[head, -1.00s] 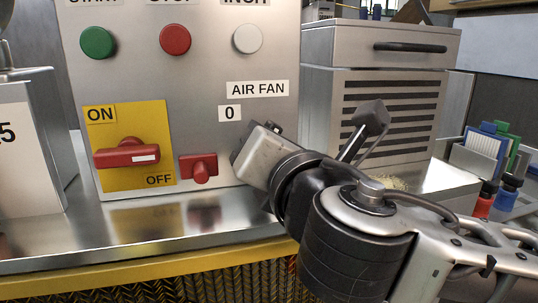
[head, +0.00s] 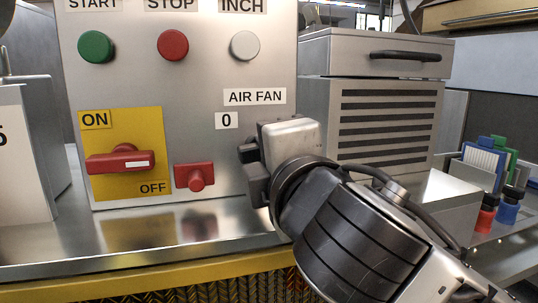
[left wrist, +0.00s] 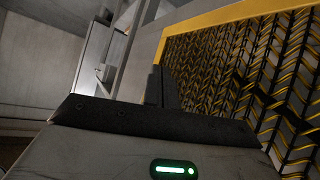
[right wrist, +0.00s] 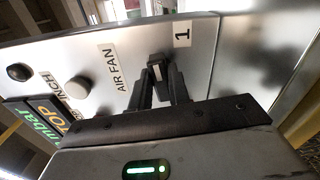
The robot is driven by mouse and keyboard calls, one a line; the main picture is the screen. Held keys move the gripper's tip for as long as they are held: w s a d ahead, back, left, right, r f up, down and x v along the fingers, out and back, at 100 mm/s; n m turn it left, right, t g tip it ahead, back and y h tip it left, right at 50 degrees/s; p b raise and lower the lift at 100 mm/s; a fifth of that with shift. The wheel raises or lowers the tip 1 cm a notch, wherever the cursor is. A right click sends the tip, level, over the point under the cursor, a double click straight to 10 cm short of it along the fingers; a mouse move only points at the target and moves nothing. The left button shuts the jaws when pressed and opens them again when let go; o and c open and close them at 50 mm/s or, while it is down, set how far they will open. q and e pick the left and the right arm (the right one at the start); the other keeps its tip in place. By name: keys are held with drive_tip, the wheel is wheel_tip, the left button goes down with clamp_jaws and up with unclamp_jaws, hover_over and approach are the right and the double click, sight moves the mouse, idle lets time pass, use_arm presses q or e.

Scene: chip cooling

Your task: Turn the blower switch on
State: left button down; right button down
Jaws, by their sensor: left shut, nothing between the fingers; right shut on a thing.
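The blower switch (right wrist: 156,72) is a small dark knob with a pale face, between the AIR FAN label (right wrist: 117,66) and a "1" label (right wrist: 182,35) in the right wrist view. My right gripper (right wrist: 160,84) is shut on this switch, its two fingers either side of it. In the head view my right gripper (head: 252,170) is at the lower right of the metal panel (head: 230,45), below the AIR FAN and "0" labels, and hides the switch. My left gripper (left wrist: 161,88) is shut and empty, near a yellow-framed mesh (left wrist: 245,75). It is outside the head view.
A red rotary handle (head: 122,160) on a yellow ON/OFF plate and a smaller red knob (head: 195,177) sit left of my right gripper. Green, red and white buttons are above. A vented metal box (head: 385,125) stands to the right. The steel shelf before the panel is clear.

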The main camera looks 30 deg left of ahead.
drive_tip(key=shift+m, duration=0.7)
drive_tip(key=c, duration=1.3)
unclamp_jaws()
drive_tip(key=shift+d, duration=0.1)
drive_tip(key=b+v, duration=0.1)
drive_tip(key=v, duration=1.5)
drive_tip(key=shift+w, duration=0.1)
